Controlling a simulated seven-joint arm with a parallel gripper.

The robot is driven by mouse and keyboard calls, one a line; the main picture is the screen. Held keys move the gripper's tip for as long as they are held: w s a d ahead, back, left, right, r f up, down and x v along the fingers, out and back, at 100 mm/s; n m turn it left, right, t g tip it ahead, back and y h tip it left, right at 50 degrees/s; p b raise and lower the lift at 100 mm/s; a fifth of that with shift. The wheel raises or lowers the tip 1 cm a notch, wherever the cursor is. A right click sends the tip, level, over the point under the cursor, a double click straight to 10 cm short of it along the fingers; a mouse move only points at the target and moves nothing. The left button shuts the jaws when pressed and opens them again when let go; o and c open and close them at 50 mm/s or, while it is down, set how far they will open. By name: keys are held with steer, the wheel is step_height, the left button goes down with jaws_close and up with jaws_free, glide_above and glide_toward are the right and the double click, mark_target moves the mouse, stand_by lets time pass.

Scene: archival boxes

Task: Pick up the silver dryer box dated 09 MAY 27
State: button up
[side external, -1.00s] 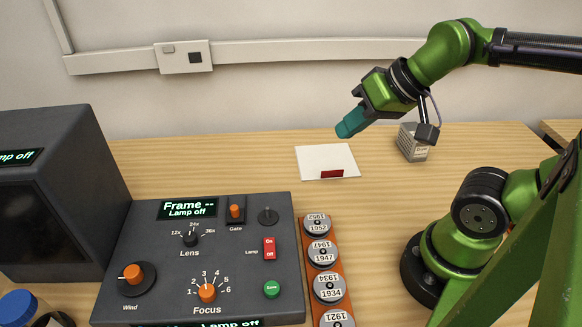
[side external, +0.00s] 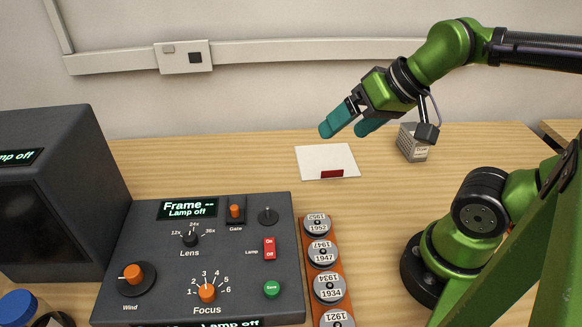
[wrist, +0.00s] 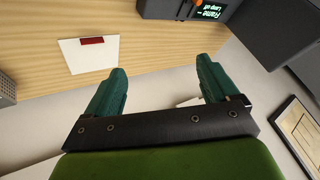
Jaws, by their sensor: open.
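A small silver-grey box (side external: 410,146) with a label stands on the table, right of the white card and partly behind my wrist camera. Its label is too small to read a date. A grey perforated edge at the left of the wrist view (wrist: 6,90) looks like the same box. My gripper (side external: 344,130) has teal fingers spread apart, with nothing between them. It hangs above the back of the table, left of the box and apart from it. In the wrist view the two fingers (wrist: 160,82) are also apart and empty.
A white card (side external: 325,157) with a red tab lies flat below my gripper. A dark control panel (side external: 200,260), a monitor (side external: 60,190) and a rack of round dated canisters (side external: 321,252) fill the front left. Bare table lies between card and box.

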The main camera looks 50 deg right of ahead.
steer(key=m+g+h, duration=0.4)
steer(key=h, duration=0.1)
glide_above(413, 142)
steer(key=s, duration=0.3)
step_height(413, 142, down, 7)
steer(key=x, duration=1.6)
steer(key=shift+w+d+f, duration=0.1)
steer(key=shift+d+f, duration=0.05)
steer(key=shift+d, duration=0.25)
steer(key=shift+f, duration=0.25)
steer(key=c, duration=1.2)
steer(key=shift+c, duration=0.3)
